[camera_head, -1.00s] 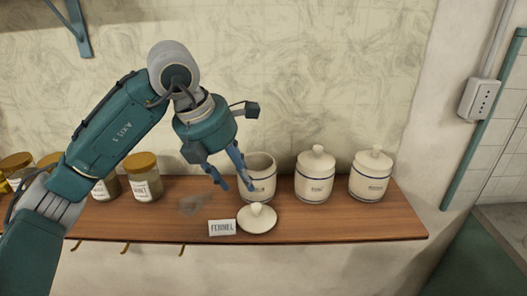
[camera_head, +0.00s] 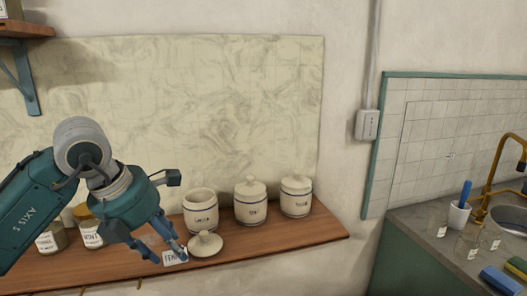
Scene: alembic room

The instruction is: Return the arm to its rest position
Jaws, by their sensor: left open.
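My left gripper (camera_head: 167,250) is open and empty. It hangs in front of the wooden shelf (camera_head: 285,240), over the left part of it, with its fingers by the FENNEL card (camera_head: 175,257). My left arm (camera_head: 30,212) comes in from the left edge and is bent at a grey joint. An open white jar (camera_head: 201,212) stands on the shelf to the right of the gripper. Its lid (camera_head: 206,244) lies on the shelf in front of it. My right gripper is not in view.
Two lidded white jars, a middle one (camera_head: 251,205) and a right one (camera_head: 296,197), stand farther right on the shelf. Jars with yellowish lids, one showing here (camera_head: 92,232), stand at left, partly behind my arm. A counter with a sink (camera_head: 508,218) and small glasses is at right.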

